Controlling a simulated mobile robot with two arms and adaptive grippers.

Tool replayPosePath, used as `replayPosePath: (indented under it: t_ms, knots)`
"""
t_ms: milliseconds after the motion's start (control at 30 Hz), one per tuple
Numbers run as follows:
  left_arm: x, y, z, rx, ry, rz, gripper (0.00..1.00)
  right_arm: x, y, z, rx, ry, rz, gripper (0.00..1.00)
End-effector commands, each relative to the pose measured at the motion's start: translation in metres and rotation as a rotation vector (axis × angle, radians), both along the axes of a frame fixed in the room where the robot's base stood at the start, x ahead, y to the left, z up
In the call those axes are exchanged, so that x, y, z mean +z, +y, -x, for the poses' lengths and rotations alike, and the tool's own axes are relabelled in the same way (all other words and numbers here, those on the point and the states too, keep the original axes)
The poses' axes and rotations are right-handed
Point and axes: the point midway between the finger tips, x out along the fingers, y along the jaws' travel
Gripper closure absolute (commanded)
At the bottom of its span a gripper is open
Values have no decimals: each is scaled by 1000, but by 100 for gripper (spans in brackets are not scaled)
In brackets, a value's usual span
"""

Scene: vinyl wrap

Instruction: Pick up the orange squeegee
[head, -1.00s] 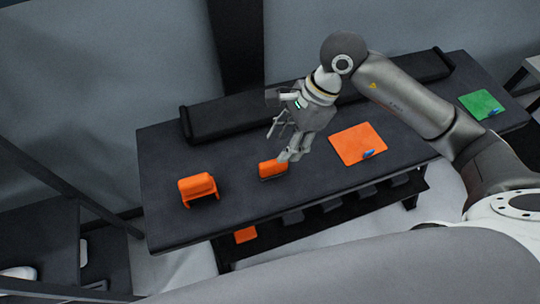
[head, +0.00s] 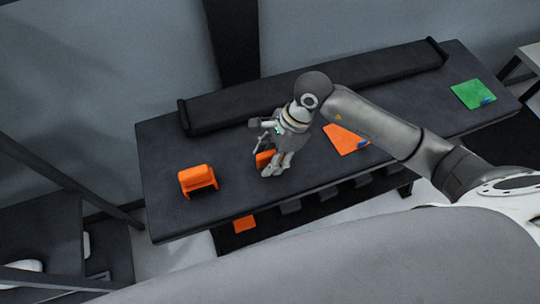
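The orange squeegee, a small orange block (head: 264,157), lies on the dark table near its middle in the head view. My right gripper (head: 268,156) is low over it, with its fingers spread apart on either side of the block. The fingers hide part of the block, and I cannot tell whether they touch it. My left gripper is not in view.
On the dark table (head: 220,215), a larger orange object with legs (head: 197,181) stands to the left. An orange sheet (head: 344,140), partly behind my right arm, and a green sheet (head: 473,95) lie to the right. A long black roll or bar (head: 380,68) runs along the back edge.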

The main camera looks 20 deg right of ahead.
Motion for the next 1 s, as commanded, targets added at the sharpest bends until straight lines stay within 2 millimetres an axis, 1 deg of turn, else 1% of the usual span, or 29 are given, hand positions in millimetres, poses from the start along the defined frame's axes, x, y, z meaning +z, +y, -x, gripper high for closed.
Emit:
replayPosePath:
  t_ms: [33, 200, 333, 600, 767, 867, 967, 1000]
  knots:
    - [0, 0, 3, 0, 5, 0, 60, 0, 0, 0, 0, 0, 0, 62]
    - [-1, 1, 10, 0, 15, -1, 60, 0, 0, 0, 0, 0, 0, 84]
    - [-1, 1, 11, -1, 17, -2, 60, 0, 0, 0, 0, 0, 0, 100]
    - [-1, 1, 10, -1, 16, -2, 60, 1, 0, 0, 0, -1, 0, 100]
    - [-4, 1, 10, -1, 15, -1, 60, 6, 0, -1, -1, -2, 0, 100]
    - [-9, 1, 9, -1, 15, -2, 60, 15, 0, -1, 1, -5, 0, 100]
    - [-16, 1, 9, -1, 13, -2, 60, 32, -1, -2, 1, -9, 1, 100]
    - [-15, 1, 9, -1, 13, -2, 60, 40, -3, 6, 2, -6, 0, 100]
